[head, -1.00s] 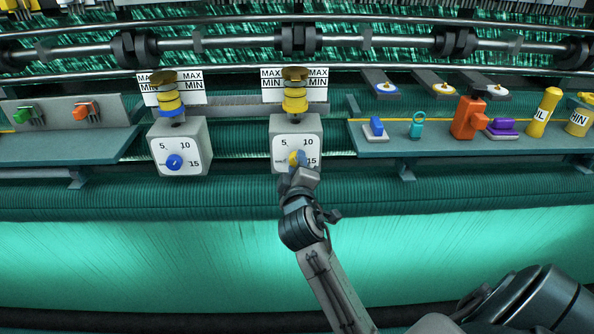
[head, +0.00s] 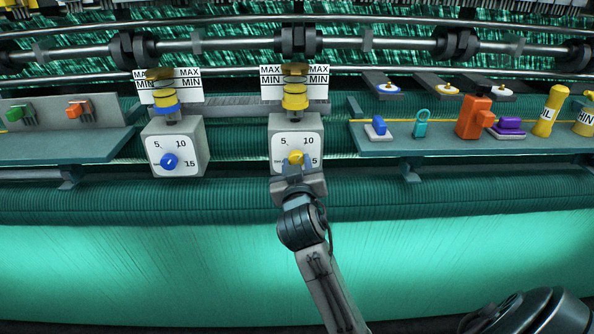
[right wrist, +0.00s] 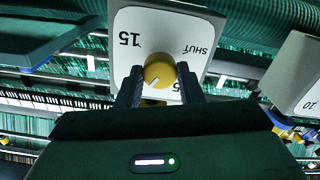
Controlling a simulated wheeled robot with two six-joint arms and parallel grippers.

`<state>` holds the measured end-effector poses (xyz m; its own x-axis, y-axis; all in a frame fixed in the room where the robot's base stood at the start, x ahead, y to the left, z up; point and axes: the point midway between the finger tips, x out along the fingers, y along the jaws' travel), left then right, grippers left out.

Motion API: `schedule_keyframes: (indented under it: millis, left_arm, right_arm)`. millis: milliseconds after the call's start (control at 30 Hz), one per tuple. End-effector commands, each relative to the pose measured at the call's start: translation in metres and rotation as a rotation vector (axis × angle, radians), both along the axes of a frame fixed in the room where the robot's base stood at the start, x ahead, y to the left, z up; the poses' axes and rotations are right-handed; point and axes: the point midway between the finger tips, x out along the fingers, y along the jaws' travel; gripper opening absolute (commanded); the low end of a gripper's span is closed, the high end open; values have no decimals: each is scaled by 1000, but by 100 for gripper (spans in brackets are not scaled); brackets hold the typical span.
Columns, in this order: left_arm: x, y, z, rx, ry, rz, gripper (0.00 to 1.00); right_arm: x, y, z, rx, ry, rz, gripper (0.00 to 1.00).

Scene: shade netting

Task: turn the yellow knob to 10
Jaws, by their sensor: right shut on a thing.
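The yellow knob (head: 296,157) sits on the white dial face of the right-hand grey box (head: 281,132). My right gripper (head: 295,165) comes from below, with one finger on each side of the knob. In the right wrist view the gripper (right wrist: 160,80) is shut on the knob (right wrist: 159,68). That view shows the dial face (right wrist: 158,25) upside down, with 15 and SHUT readable and a 5 partly covered. My left gripper is not in view.
A similar box with a blue knob (head: 170,160) stands to the left. Yellow-ringed MAX/MIN gauges stand above both boxes. The right shelf (head: 385,146) holds an orange block (head: 474,118), a purple piece (head: 509,126) and yellow bottles. The green netting below is clear.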

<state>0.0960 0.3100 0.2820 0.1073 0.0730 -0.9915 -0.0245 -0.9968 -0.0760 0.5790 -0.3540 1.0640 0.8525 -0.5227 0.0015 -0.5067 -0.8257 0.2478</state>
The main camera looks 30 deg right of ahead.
Motion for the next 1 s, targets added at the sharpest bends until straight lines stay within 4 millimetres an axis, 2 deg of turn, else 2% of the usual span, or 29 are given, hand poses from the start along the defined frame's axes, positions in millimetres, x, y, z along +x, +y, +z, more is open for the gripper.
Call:
schedule_keyframes:
  millis: [333,600,867,900,1000]
  left_arm:
    - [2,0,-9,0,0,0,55]
    - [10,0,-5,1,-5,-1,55]
    - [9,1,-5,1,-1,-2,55]
    - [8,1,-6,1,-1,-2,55]
    - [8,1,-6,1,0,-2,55]
  right_arm:
    - [0,0,-3,121,-68,0,11]
    - [0,0,-2,142,-81,0,11]
    - [0,0,-2,142,-80,0,11]
    - [0,0,-2,142,-80,0,35]
    - [0,0,-2,142,-81,0,55]
